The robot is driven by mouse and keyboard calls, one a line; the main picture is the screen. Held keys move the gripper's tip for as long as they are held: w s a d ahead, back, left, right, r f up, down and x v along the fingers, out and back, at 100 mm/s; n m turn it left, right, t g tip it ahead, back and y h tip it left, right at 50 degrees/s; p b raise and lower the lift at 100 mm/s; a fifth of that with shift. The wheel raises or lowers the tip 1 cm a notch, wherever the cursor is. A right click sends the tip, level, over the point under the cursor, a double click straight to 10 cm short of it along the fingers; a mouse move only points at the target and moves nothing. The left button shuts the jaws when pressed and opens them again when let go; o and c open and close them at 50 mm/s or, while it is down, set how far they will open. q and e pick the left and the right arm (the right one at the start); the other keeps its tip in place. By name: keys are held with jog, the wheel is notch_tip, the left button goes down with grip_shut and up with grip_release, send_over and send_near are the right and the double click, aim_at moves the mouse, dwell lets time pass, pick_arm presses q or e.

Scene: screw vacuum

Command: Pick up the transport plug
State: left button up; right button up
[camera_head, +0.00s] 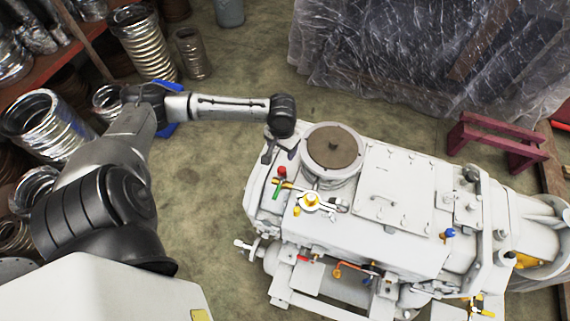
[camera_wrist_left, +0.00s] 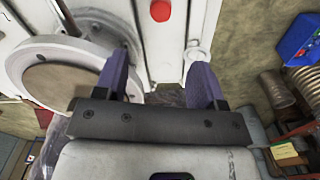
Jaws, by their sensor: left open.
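A small red cap (camera_head: 282,171), which looks like the transport plug, stands on the top left end of the white vacuum pump (camera_head: 400,190). My right gripper is not in view.
A round flange with a brown disc (camera_head: 333,147) rises close beside my left gripper. A valve with yellow and green parts (camera_head: 312,202) sits in front of the cap. Metal coils (camera_head: 146,45) stand at the left, plastic-wrapped goods (camera_head: 430,45) at the back.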

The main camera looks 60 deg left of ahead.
aim_at(281, 169)
pick_arm(q)
notch_tip(281, 169, down, 8)
jog(key=shift+s+d+r+b, duration=0.1)
jog(key=shift+b, duration=0.2)
jog(key=shift+s+f, duration=0.15)
jog(key=shift+f, duration=1.2)
jog(key=shift+s+f, duration=0.1)
jog(key=shift+f, duration=1.25)
jog(key=c, duration=1)
